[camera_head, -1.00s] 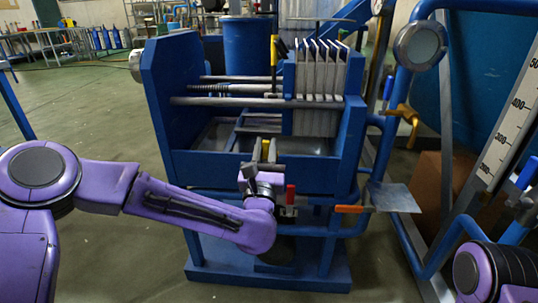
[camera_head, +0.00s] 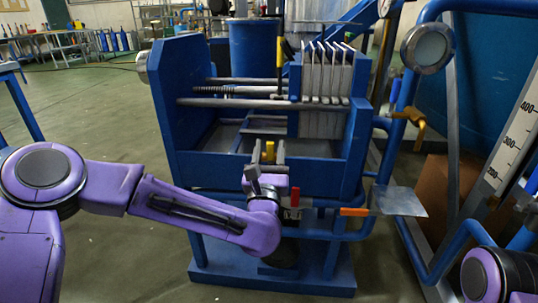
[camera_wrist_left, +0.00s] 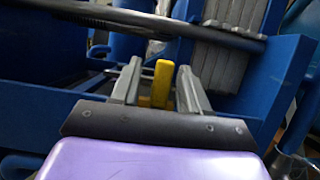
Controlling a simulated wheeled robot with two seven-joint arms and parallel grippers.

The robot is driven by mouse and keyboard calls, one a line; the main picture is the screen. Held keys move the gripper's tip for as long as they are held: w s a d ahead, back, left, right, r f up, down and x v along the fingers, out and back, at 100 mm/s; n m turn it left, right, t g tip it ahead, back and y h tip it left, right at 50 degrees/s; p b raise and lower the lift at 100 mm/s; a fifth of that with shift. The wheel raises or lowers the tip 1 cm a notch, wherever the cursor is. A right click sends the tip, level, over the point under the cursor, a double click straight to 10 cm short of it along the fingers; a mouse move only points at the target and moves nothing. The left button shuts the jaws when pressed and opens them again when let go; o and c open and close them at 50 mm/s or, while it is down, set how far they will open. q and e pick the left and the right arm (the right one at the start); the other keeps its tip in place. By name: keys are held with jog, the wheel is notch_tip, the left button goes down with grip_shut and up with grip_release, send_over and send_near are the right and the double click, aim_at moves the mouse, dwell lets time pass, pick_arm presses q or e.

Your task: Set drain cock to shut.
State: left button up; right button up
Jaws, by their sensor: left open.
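A short yellow handle (camera_head: 270,151) stands upright at the front of the blue press. It also shows in the left wrist view (camera_wrist_left: 162,82). My left gripper (camera_head: 268,158) is open around this handle, one grey finger on each side. In the left wrist view the fingers (camera_wrist_left: 159,88) show a gap to the handle on both sides. No label shows which handle is the drain cock. My right gripper is out of view; only part of that arm shows at the lower right.
The blue press frame (camera_head: 171,115) holds several grey plates (camera_head: 325,85) and horizontal rods. An orange-handled scraper (camera_head: 398,201) sits at the right. A brass tap (camera_head: 411,117) and blue pipes stand behind it. Open floor (camera_head: 100,125) lies left of the press.

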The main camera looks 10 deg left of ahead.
pick_arm(q)
jog(key=v, duration=1)
jog(key=shift+s, duration=0.2)
jog(key=shift+f, duration=0.15)
